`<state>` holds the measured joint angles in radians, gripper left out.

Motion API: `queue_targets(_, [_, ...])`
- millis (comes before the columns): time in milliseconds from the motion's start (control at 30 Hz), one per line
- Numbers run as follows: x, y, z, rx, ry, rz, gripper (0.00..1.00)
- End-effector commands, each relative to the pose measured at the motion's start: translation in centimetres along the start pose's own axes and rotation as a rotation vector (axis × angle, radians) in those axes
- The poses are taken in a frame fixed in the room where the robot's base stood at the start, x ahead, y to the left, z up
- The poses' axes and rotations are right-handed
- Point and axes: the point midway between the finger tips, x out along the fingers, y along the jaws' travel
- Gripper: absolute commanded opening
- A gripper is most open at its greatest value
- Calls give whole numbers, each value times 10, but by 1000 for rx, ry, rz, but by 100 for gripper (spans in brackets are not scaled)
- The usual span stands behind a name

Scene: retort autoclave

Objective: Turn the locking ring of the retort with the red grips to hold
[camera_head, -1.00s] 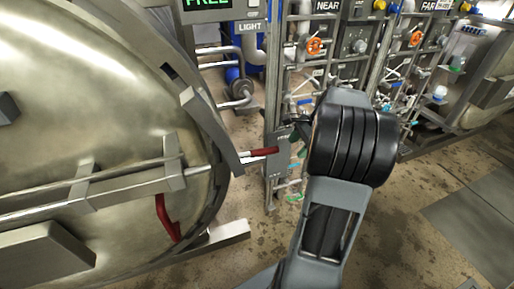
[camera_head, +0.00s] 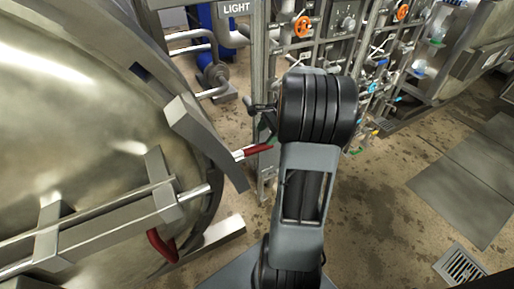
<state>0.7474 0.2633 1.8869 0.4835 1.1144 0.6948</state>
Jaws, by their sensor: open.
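The big steel retort door (camera_head: 75,125) fills the left of the head view, with the curved locking ring (camera_head: 205,150) along its right edge. A red grip (camera_head: 258,149) on a short metal rod sticks out to the right from the ring. A second red grip (camera_head: 162,246) hangs bent below the bar across the door. My gripper (camera_head: 263,120) is small and dark, left of my black wrist joint and just above the first red grip in the picture. It is open and appears empty. Whether it touches the grip cannot be told.
A panel of pipes with orange valve wheels (camera_head: 304,26) stands behind my arm. A "LIGHT" sign (camera_head: 236,8) is at the top. Another steel vessel (camera_head: 478,45) is at the upper right. The stained floor (camera_head: 400,215) at right is clear, with a drain grate (camera_head: 461,265).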

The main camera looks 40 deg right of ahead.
Motion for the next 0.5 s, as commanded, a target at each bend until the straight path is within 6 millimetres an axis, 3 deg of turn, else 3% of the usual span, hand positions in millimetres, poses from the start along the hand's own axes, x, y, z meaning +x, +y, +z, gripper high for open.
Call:
queue_targets(200, [42,0,0,-2,-2,2,58])
queue_targets(500, [73,0,-1,1,-1,0,58])
